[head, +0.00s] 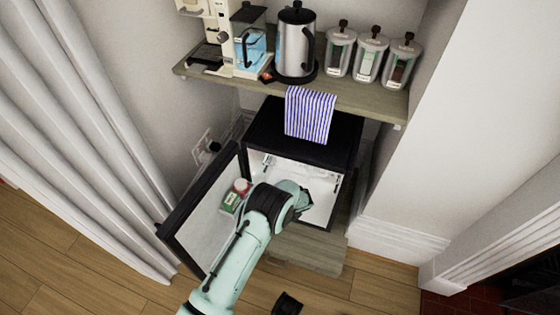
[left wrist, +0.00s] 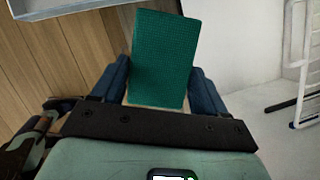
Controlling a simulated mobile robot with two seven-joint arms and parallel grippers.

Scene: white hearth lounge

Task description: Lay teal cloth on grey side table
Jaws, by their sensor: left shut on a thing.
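The teal cloth (left wrist: 163,55) shows in the left wrist view as a flat, textured green rectangle. My left gripper (left wrist: 160,82) is shut on it, with a dark blue finger at each side. In the head view my left arm reaches to the front of the open small fridge (head: 318,150), and its wrist hides the fingers and the cloth. My right gripper is not in view. I see no thing that is clearly the grey side table.
The fridge door (head: 205,215) stands open on the left, with a small carton (head: 231,203) on it. A wall shelf (head: 345,97) above holds a kettle (head: 296,45), a coffee maker (head: 245,45), jars and a striped towel (head: 309,114). A white wire rack (left wrist: 303,75) shows at right.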

